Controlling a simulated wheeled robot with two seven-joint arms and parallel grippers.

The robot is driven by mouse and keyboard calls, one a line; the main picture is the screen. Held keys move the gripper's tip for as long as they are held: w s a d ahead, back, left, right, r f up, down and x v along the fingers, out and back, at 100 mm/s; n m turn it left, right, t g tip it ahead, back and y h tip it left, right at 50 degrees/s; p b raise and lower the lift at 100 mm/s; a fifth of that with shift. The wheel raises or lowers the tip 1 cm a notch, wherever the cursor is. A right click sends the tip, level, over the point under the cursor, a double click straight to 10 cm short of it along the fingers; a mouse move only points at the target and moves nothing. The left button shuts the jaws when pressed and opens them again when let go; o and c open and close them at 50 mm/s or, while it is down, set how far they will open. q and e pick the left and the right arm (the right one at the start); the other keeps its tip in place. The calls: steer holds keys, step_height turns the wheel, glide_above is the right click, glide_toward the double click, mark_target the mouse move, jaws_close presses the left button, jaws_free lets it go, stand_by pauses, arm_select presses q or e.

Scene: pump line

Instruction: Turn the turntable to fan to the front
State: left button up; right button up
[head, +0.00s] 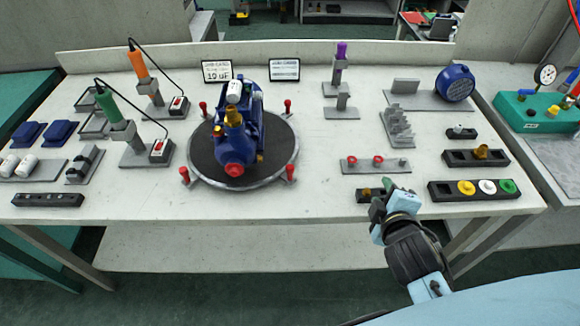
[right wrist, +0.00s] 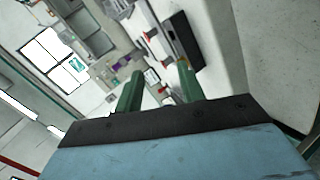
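The turntable (head: 204,163) is a dark round disc with a grey rim at the left middle of the bench. Several red-knobbed pegs stand around its rim, one being the front right peg (head: 291,173). A blue pump (head: 236,147) with a brass neck, a white part and a red disc stands on it; the red disc faces the front edge. I cannot tell which part is the fan. My right gripper (head: 388,188) is near the bench's front edge, right of the turntable and apart from it. Its green fingers are spread and empty in the right wrist view (right wrist: 158,86). My left gripper is out of view.
A grey plate with red knobs (head: 377,163) and a black tray with coloured caps (head: 474,189) lie near my right gripper. Screwdrivers on stands (head: 109,104) are left of the turntable. The bench front (head: 290,205) between turntable and right gripper is clear.

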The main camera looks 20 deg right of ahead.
mark_target(293, 170)
steer(key=w+a+n+t+y, duration=0.1)
steer(key=a+n+t+y, duration=0.1)
steer(key=n, duration=0.6)
steer(key=w+a+r+n+t+y, duration=0.1)
steer(key=n+y, duration=0.3)
steer(key=n, duration=0.4)
steer(key=w+a+n+t+y, duration=0.2)
steer(key=a+n+t+y, duration=0.1)
steer(key=n, duration=0.5)
steer(key=shift+w+a+r, duration=0.2)
steer(key=shift+a+r, duration=0.1)
steer(key=shift+r, duration=0.1)
steer(key=a+f+n+y, duration=0.1)
steer(key=n, duration=0.1)
steer(key=s+a+f+n+g+y, duration=0.1)
steer(key=n, duration=0.1)
steer(key=a+n+g+y, duration=0.1)
steer(key=n+y, duration=0.1)
steer(key=shift+s+a+f, duration=0.1)
steer(key=shift+s+f, duration=0.1)
steer(key=shift+f, duration=0.2)
steer(key=shift+a+f+n, duration=0.1)
steer(key=shift+a+n, duration=0.1)
steer(key=shift+n, duration=0.3)
steer(key=x, duration=1.3)
steer(key=shift+a+f+p, duration=0.15)
steer(key=shift+a+p, duration=0.05)
steer(key=shift+p, duration=0.15)
jaws_close()
